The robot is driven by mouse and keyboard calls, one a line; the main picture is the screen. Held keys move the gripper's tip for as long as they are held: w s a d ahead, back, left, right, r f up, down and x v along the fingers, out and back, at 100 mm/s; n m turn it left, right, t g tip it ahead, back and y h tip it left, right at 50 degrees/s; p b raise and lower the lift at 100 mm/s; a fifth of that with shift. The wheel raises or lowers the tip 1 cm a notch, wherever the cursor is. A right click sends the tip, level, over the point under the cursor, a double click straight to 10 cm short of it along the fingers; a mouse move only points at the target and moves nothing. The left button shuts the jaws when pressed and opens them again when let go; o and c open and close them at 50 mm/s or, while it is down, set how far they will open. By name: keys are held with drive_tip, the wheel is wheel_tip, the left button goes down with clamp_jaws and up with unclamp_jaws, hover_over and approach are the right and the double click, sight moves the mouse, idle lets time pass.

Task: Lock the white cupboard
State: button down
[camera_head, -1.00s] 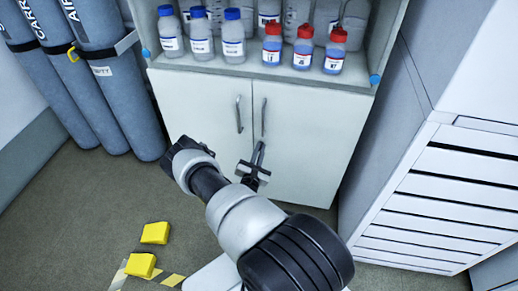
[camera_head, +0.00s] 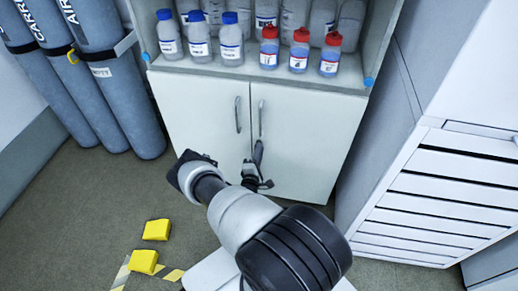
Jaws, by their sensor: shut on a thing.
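The white cupboard (camera_head: 312,166) stands ahead with its two lower doors looking closed. Each door has a vertical metal handle by the middle seam, the left handle (camera_head: 238,114) and the right handle (camera_head: 261,118). My gripper (camera_head: 259,152) is at the seam, just below the right handle, pointing up at the doors. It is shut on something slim. I cannot make out what this is or whether it touches the door. No lock or key can be clearly seen; my gripper and arm hide part of the lower doors.
Blue-capped bottles (camera_head: 200,35) and red-capped bottles (camera_head: 299,52) stand on the open shelf above the doors. Gas cylinders (camera_head: 112,85) are at the left. A drawer unit (camera_head: 425,205) is close on the right. Yellow blocks (camera_head: 157,230) lie on the floor at the lower left.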

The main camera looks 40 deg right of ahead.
drive_tip(key=shift+f+m+p, duration=0.1)
drive_tip(key=shift+m+p, duration=0.35)
drive_tip(key=shift+m, duration=1.15)
drive_tip(key=c, duration=1.9)
unclamp_jaws()
drive_tip(key=shift+o, duration=0.2)
